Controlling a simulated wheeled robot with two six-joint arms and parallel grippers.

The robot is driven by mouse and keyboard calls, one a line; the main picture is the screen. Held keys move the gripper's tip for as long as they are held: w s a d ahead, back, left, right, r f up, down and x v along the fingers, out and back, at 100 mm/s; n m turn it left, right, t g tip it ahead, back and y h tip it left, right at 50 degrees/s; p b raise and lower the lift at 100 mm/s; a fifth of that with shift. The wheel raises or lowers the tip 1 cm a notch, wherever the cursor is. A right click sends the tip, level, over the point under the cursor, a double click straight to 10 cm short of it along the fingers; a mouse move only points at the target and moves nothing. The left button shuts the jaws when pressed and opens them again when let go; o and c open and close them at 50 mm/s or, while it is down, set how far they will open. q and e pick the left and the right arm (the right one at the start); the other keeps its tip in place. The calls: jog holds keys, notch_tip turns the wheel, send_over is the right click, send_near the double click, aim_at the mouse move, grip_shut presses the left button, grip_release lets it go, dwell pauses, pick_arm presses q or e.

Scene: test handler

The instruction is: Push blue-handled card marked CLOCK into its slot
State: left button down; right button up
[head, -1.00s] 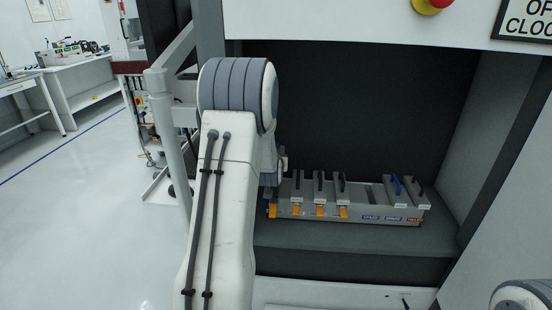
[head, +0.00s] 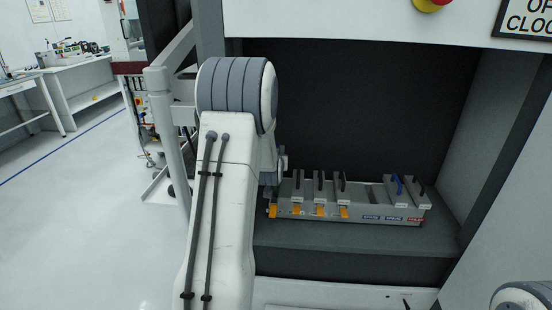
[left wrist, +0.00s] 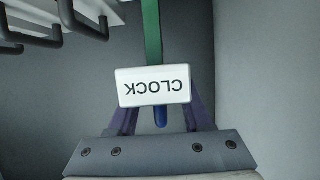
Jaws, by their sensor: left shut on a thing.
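The CLOCK card (left wrist: 153,86) has a white label, upside down in the left wrist view, a blue handle (left wrist: 160,117) and a green board (left wrist: 152,30) running away from me. My left gripper (left wrist: 162,113) is shut on its handle. In the head view my own left arm hides this gripper and card. The grey card rack (head: 300,212) stands on the dark shelf, with three black-handled cards at left and a gap (head: 368,194) right of them. Another blue-handled card (head: 397,186) and a black-handled one stand at its right end. My right gripper is out of view.
Black handles (left wrist: 85,18) of other cards show at the top left of the left wrist view. Orange tabs (head: 319,211) stick out of the rack's front. The bay's dark walls enclose the shelf (head: 350,237), which is clear in front of the rack.

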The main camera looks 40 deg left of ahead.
pick_arm(q)
jog(key=shift+f+b, duration=4.3)
jog(key=shift+f, duration=0.35)
jog(key=shift+r, duration=0.1)
jog(key=shift+r+p, duration=2.95)
jog(key=shift+r, duration=1.3)
jog(key=shift+b, duration=0.35)
